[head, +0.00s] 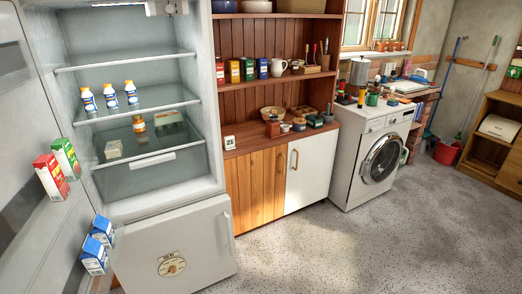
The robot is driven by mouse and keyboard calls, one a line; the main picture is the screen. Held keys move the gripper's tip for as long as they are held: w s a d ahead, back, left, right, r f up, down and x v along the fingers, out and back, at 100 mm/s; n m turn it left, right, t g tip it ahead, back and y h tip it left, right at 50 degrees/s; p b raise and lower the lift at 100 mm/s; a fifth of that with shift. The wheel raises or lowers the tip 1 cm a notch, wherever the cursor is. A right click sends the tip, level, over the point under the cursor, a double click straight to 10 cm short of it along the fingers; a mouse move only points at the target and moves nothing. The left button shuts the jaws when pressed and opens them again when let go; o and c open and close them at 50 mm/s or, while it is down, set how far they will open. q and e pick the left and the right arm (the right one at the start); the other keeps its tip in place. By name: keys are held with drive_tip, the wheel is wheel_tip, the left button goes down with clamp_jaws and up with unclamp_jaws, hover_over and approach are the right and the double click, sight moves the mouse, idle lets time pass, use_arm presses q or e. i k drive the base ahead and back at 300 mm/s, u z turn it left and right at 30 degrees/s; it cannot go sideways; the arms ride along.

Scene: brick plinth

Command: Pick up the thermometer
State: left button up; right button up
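A small white upright device (229,142) with a dark display stands at the left front end of the wooden counter, beside the open fridge. It looks like the thermometer, but its markings are too small to read. Neither of my grippers is in view, and nothing touches the white device.
The open fridge (148,192) stands left of the counter, its door with cartons (51,177) swung out at the left. A basket (272,112) and jars stand farther right on the counter (255,141). A washing machine (375,160) stands right. The speckled floor in front is clear.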

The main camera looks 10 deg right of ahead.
sight(229, 141)
drive_tip(key=z, duration=0.65)
drive_tip(key=i, duration=1.15)
drive_tip(key=u, duration=0.55)
